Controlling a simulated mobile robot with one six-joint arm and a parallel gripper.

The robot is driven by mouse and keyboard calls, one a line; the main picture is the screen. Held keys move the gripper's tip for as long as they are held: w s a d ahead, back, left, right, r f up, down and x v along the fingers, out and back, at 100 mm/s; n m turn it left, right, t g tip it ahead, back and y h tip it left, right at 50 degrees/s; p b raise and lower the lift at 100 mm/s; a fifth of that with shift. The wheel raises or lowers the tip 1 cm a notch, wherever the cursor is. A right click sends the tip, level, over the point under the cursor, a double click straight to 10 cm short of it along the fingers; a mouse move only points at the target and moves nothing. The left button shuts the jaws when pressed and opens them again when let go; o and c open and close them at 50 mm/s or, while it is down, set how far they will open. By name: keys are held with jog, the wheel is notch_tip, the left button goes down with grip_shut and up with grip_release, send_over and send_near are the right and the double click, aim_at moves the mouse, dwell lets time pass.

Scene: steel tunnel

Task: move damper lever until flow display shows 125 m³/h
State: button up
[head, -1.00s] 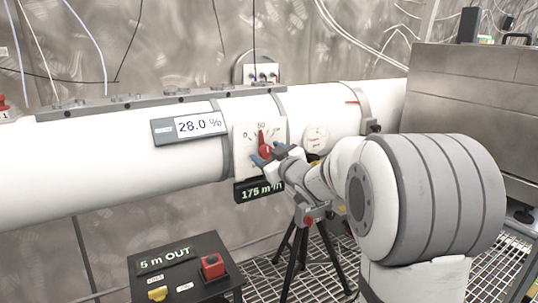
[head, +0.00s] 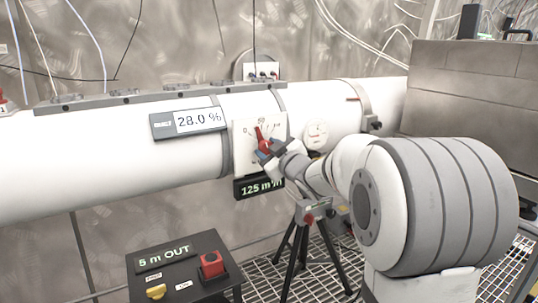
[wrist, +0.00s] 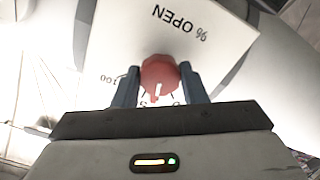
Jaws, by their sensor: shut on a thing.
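The red damper lever (head: 261,136) sits on a white dial plate (head: 244,155) on the white pipe. It leans slightly left of the 50 mark in the head view. My gripper (head: 266,150) is shut on the lever's red knob, which shows between the two blue-grey fingers in the wrist view (wrist: 158,76). The wrist view shows the plate upside down with "% OPEN" on it. The flow display (head: 259,187) under the plate reads 125 m³/h, its right end partly hidden by my arm.
A "28.0 %" display (head: 188,122) is on the pipe to the left. A black box (head: 185,265) reading "5 m OUT", with red and yellow controls, stands in front. A tripod (head: 298,240) stands behind my arm. A metal cabinet (head: 462,95) is at right.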

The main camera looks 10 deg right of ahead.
jog(key=o, duration=1)
jog(key=shift+c, duration=0.2)
jog(key=p+v, duration=0.1)
jog(key=v, duration=0.7)
jog(key=shift+w, duration=0.1)
